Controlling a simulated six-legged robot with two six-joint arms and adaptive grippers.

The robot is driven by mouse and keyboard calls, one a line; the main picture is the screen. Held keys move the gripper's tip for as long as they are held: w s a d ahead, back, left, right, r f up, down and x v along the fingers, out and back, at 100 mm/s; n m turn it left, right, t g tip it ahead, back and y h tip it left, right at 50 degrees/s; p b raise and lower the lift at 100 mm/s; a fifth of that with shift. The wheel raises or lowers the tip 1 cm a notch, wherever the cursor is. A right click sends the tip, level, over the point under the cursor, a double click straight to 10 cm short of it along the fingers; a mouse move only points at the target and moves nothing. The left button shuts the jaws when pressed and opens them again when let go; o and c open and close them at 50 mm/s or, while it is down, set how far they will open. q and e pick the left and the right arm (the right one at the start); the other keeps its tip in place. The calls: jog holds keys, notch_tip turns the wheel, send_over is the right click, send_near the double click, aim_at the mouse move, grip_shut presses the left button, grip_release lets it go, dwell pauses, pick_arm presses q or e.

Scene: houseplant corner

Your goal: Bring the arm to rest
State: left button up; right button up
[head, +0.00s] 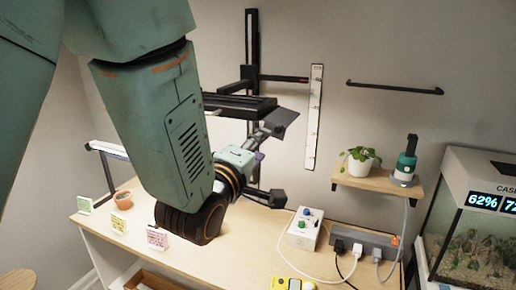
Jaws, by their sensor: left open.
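My left arm comes in from the upper left, its large teal links filling much of that side. Its dark round wrist joint is low over the table. My left gripper (279,158) points right, with its two dark fingers spread wide apart, one high and one low. Nothing shows between the fingers. It is above the back part of the wooden table (258,240), in front of the wall. My right gripper is not in view. The arm hides part of the table and the wall behind it.
Small cards, including a pink one (157,238), and a terracotta pot (122,200) stand at the table's left. A white control box (304,229) and a power strip (362,243) are at right. A wall shelf (378,181) holds a potted plant (359,162). An aquarium (470,225) stands far right.

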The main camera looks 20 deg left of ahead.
pick_arm(q)
jog(key=shift+s, duration=0.1)
dwell(0.3)
jog(key=s+a+f+m+g+b, duration=0.1)
jog(key=s+f+m+g+b, duration=0.2)
jog(key=f, duration=0.7)
jog(key=s+f+m+g+b, duration=0.1)
jog(key=s+f+m+g, duration=0.3)
jog(key=f, duration=0.7)
jog(key=s+a+f+m+g+b, duration=0.1)
jog(key=s+f+m+g+b, duration=0.1)
jog(key=f+m, duration=0.6)
jog(key=s+f+g+b, duration=0.9)
jog(key=s+f+b, duration=0.2)
jog(key=s+f, duration=1.6)
notch_tip(320, 180, down, 4)
jog(key=shift+a+f+n+y, duration=0.15)
jog(key=shift+a+n+y, duration=0.15)
jog(key=shift+a, duration=0.05)
